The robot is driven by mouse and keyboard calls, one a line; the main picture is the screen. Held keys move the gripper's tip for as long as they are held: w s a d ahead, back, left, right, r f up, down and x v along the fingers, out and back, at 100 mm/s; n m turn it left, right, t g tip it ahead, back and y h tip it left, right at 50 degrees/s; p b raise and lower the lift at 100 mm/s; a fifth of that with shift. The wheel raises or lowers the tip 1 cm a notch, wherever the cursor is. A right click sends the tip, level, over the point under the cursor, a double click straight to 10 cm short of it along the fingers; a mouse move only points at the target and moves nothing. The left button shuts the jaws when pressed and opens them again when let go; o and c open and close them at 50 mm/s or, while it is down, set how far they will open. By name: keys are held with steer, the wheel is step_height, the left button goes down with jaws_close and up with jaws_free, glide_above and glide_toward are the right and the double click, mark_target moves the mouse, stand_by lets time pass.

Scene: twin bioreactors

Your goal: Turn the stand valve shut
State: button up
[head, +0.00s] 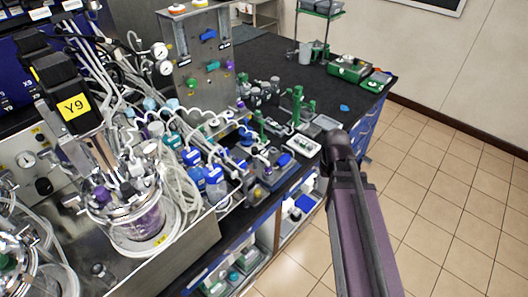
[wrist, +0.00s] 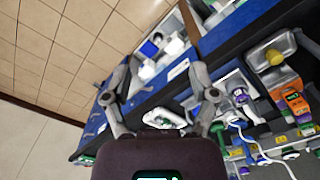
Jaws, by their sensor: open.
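In the head view a steel stand panel (head: 200,60) rises at the back of the black bench. It carries small blue, green and purple valve handles, including a blue one (head: 207,35), a green one (head: 213,66) and a purple one (head: 229,64). I cannot tell which is the stand valve or how far it is turned. My gripper (wrist: 160,85) is open and empty in the wrist view, over the bench's front edge and shelves. The stand panel cannot be made out there. In the head view my arm reaches to the bench's front edge, right of the stand, and hides the gripper.
Bottles with blue caps (head: 214,174) and many looped tubes crowd the bench before the stand. A glass vessel (head: 130,210) stands at left. Green clamp stands (head: 297,105) and a white tray (head: 303,145) lie right. An orange device (wrist: 290,98) shows in the wrist view. Floor is clear at right.

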steer(key=w+a+r+n+p, duration=0.25)
steer(key=w+a+n, duration=0.35)
steer(key=w+a, duration=0.6)
steer(key=r+n+p, duration=0.1)
steer(key=r+n, duration=0.1)
steer(key=n, duration=0.4)
glide_above(264, 153)
steer(key=shift+w+f, duration=0.1)
steer(key=shift+w, duration=0.05)
steer(key=shift+d+f, duration=0.1)
steer(key=shift+f, duration=0.05)
step_height(264, 153, down, 14)
steer(key=b, duration=1.3)
steer(key=shift+r, duration=0.2)
jaws_close()
